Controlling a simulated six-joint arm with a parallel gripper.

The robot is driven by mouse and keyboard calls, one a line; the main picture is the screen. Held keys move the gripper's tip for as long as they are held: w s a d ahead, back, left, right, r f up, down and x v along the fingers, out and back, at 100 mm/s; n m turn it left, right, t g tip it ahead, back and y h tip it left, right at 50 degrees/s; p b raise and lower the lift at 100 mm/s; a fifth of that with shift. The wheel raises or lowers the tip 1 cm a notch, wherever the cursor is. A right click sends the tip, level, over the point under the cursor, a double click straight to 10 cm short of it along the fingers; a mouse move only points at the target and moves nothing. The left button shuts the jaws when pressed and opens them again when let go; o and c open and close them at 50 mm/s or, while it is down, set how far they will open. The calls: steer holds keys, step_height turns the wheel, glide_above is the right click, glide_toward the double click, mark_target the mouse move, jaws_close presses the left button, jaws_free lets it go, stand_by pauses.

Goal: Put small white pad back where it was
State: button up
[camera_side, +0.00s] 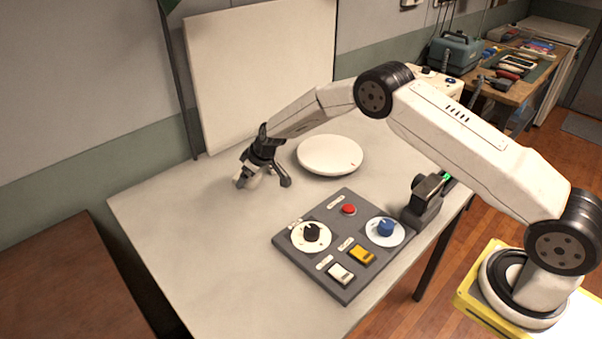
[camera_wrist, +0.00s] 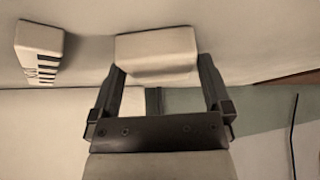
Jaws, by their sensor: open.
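A small white pad (camera_wrist: 157,50), a rounded block, lies between the fingertips of my gripper (camera_wrist: 160,75) in the wrist view. The jaws are open around it; whether either finger touches it I cannot tell. In the side view my gripper (camera_side: 264,181) is low over the back left part of the grey table, left of a round white disc (camera_side: 330,152). There the pad is mostly hidden by the fingers. A second white block (camera_wrist: 40,52) with black stripes stands at the left in the wrist view, apart from my gripper.
A dark control panel (camera_side: 318,262) with knobs, a red button (camera_side: 349,209), a yellow switch (camera_side: 362,254) and a white switch (camera_side: 341,273) lies at the front right. A black device (camera_side: 424,200) stands beside it. A white board (camera_side: 262,75) leans at the back. The table's left is clear.

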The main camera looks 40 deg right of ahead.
steer(key=shift+r, duration=0.1)
steer(key=v, duration=1.2)
steer(key=shift+r, duration=0.1)
stand_by(0.6)
steer(key=s+d+r+m+g+h, duration=0.1)
steer(key=s+m, duration=0.1)
steer(key=s, duration=1.4)
steer(key=s+d+r+m+g+h, duration=0.1)
steer(key=s+r+m+g, duration=0.1)
steer(key=s, duration=1.4)
steer(key=shift+s+d+r, duration=0.3)
steer(key=shift+d, duration=0.05)
